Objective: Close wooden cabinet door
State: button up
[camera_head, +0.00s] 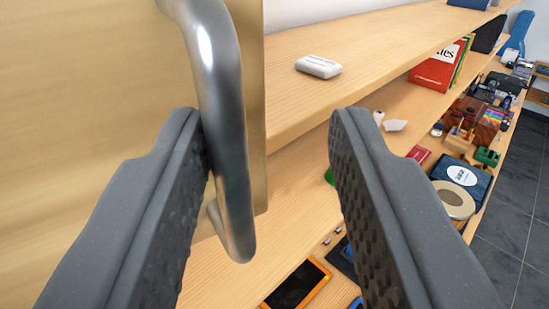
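The wooden cabinet door (90,90) fills the left side of the view, close to the camera, its edge standing out in front of open shelves. A curved metal handle (222,110) is fixed to the door. My gripper (270,135) is open, with its dark padded fingers wide apart. The left finger overlaps the handle's left side in the view; I cannot tell whether it touches. The handle lies between the fingers, close to the left one, with a wide gap to the right finger. The hinge of the door is out of view.
Wooden shelves (375,38) run back to the right. A white case (318,66) lies on the upper one. Red books (436,70), a tablet with an orange frame (296,286) and several small items stand lower. Grey tiled floor (512,215) is free at the right.

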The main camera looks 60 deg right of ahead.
jog(key=b+v, duration=0.9)
jog(key=v, duration=0.4)
jog(key=shift+s+a+b, duration=0.15)
jog(key=shift+a+b, duration=0.2)
jog(key=shift+b, duration=0.05)
dwell(0.3)
